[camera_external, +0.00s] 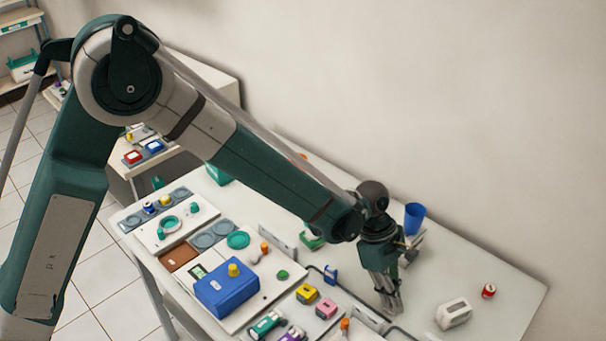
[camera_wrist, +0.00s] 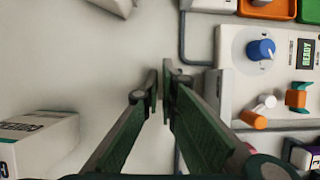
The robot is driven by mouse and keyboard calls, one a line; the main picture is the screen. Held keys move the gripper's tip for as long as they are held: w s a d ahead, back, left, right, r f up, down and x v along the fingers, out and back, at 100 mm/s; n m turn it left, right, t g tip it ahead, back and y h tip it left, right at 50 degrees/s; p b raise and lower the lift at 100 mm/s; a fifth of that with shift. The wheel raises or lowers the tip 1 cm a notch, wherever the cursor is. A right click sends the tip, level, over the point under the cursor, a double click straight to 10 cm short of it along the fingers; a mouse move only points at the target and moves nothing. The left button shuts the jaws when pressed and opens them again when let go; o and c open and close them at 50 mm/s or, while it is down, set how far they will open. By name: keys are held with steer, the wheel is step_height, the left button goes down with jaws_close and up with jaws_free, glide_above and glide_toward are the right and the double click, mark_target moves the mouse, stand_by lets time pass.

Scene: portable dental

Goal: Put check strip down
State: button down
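My gripper (camera_external: 392,308) points down over the white table, right of the row of devices. In the wrist view its two green fingers (camera_wrist: 161,84) come almost together, with a narrow gap at the tips. I cannot make out a check strip in either view. If something thin is between the fingertips, it is too small or edge-on to tell. Below the fingers I see pale tabletop and the edge of a white device (camera_wrist: 244,92) with a blue knob and a display reading READY.
A white labelled box (camera_wrist: 48,140) lies left of the fingers, and also shows in the external view (camera_external: 453,313). A red-topped vial (camera_external: 488,291) and a blue cup (camera_external: 413,218) stand on the table. A dark cable (camera_wrist: 182,40) runs beside the device. The table right of my gripper is mostly clear.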

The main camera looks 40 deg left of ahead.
steer(key=shift+f, duration=0.1)
steer(key=c, duration=2.7)
jaws_free()
steer(key=p+v, duration=0.1)
steer(key=v, duration=1.1)
steer(key=shift+r, duration=0.25)
